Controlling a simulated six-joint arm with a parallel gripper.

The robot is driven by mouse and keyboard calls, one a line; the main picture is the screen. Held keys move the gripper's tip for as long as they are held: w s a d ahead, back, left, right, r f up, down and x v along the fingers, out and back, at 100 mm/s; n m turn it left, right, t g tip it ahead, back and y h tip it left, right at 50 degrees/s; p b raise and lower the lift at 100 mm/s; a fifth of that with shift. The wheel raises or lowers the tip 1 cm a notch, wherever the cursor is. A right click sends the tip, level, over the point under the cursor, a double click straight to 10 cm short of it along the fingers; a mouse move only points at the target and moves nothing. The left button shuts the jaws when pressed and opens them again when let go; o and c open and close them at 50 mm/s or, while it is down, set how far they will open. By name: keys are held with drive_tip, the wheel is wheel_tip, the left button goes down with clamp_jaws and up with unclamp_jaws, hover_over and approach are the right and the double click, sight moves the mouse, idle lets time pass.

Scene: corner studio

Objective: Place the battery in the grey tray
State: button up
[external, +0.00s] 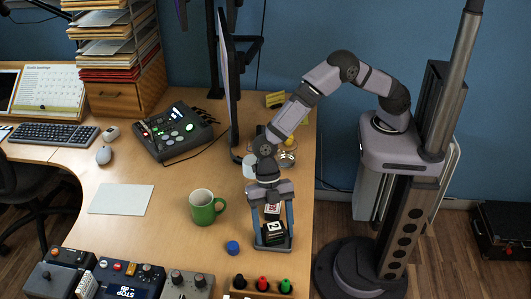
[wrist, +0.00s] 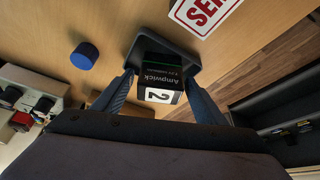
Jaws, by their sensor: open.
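The battery (wrist: 162,72) is a black block with "Ampwick" lettering and a white label with a 2. In the external view the battery (external: 273,228) is upright between the fingers of my gripper (external: 273,236), near the desk's right edge. The grey tray (wrist: 165,41) is a small dark tray directly at the battery's base; its rim also shows in the external view (external: 273,248). The battery appears to stand in it, though its underside is hidden. My gripper (wrist: 160,79) is open, one finger on each side of the battery, with slim gaps visible.
A blue cap-like cylinder (external: 233,248) and a green mug (external: 203,207) stand left of the tray. A red-and-white sign (wrist: 205,10) is close beside the tray. Control boxes (external: 125,280) and a rack with coloured knobs (external: 262,284) line the front. A monitor (external: 228,90) stands behind.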

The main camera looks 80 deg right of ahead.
drive_tip(key=shift+r, duration=0.15)
drive_tip(key=b+v, duration=0.1)
drive_tip(key=v, duration=1.1)
drive_tip(key=d+m+t+h, duration=0.1)
drive_tip(key=d+m, duration=0.5)
drive_tip(key=d, duration=0.5)
drive_tip(key=s+d+f+m+h, duration=0.1)
drive_tip(key=s+d+m, duration=0.6)
drive_tip(key=d, duration=0.4)
drive_tip(key=s+d+f+m+h, duration=0.2)
drive_tip(key=s+d+m, duration=0.6)
drive_tip(key=d, duration=0.4)
drive_tip(key=shift+s+f+m+t, duration=0.15)
drive_tip(key=shift+f+m+t, duration=0.25)
drive_tip(key=shift+m, duration=0.4)
drive_tip(key=shift+d+r, duration=0.1)
drive_tip(key=shift+r, duration=0.05)
